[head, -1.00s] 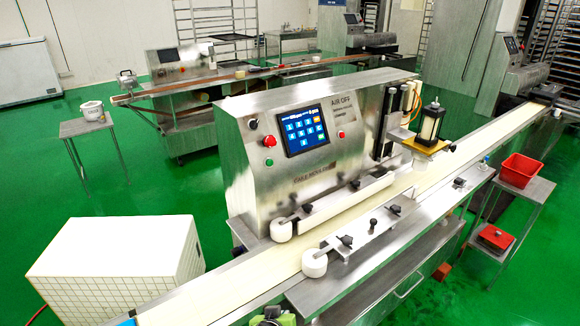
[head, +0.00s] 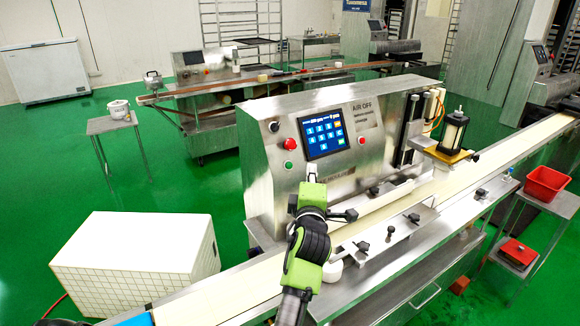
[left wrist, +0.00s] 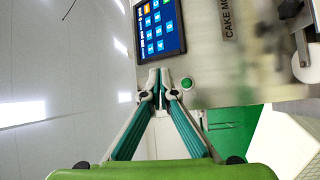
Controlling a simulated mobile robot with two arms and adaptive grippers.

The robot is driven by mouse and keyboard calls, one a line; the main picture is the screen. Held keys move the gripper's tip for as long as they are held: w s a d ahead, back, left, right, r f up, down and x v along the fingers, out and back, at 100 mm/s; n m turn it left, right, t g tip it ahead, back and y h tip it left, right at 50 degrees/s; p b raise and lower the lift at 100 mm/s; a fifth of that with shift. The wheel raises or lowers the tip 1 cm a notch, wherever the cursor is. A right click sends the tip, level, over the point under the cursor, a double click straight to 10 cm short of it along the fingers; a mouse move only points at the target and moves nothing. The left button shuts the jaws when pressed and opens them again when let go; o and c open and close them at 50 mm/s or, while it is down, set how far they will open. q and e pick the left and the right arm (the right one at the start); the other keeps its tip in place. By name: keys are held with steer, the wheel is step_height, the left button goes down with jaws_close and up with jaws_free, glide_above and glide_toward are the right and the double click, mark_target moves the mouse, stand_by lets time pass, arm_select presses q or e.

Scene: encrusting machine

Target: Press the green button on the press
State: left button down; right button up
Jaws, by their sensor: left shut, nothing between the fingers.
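The press is a steel machine (head: 255,185) with a lit blue touchscreen (head: 322,134). The green button (head: 288,165) sits left of and below the screen, under a red button (head: 290,143). The left wrist view also shows the green button (left wrist: 187,84), just right of the fingertips and uncovered. My left gripper (head: 312,172) is in front of the press, right of the green button in the head view. Its teal fingers meet at the tips (left wrist: 160,72) and hold nothing. The tips appear apart from the button; the exact gap is unclear. My right gripper is not in view.
A conveyor belt (head: 225,297) runs along the front of the press, with steel rails, knobs and a white roller (head: 333,270). A white tiled box (head: 135,262) stands at the left. A red bin (head: 546,183) stands at the right on a small table.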

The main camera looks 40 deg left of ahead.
mark_target(289, 166)
arm_select(q)
steer(key=shift+w+r+n, duration=0.15)
steer(key=shift+r+n, duration=0.15)
steer(key=shift+r, duration=0.3)
steer(key=shift+a, duration=0.1)
steer(key=shift+w+a+f+b, duration=0.25)
steer(key=shift+w+a+f, duration=0.35)
steer(key=shift+a, duration=0.6)
steer(key=shift+w+a+f+b, duration=0.2)
steer(key=shift+w+a+f, duration=0.25)
steer(key=shift+a+f, duration=0.55)
steer(key=shift+w+a+f+b, duration=0.25)
steer(key=shift+w+a+f, duration=0.25)
steer(key=shift+a, duration=0.9)
